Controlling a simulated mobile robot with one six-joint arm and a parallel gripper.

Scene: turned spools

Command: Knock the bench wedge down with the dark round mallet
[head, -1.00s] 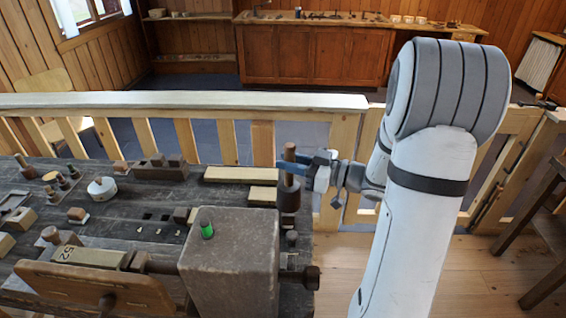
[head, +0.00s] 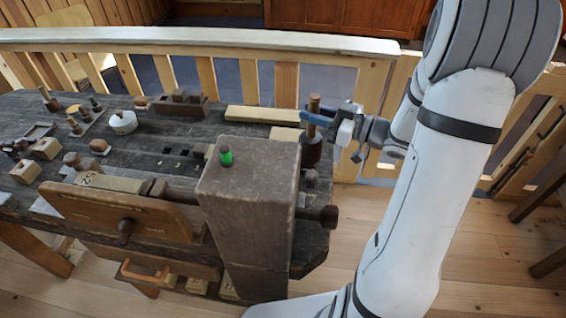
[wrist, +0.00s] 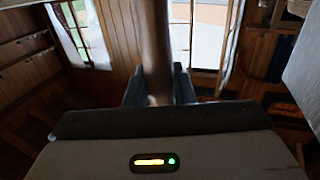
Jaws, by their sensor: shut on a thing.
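The mallet stands upright at the bench's right end, with a brown handle and a dark round head (head: 311,152) at the bottom. My gripper (head: 315,119) is shut around its handle from the right. In the wrist view the handle (wrist: 154,45) rises between my two fingers (wrist: 158,88); the head is out of sight there. I cannot tell whether the head touches the bench.
A wooden vise jaw (head: 115,213) is in front. A pale railing (head: 200,40) runs behind. A dark screw end (head: 322,216) juts right from the block.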

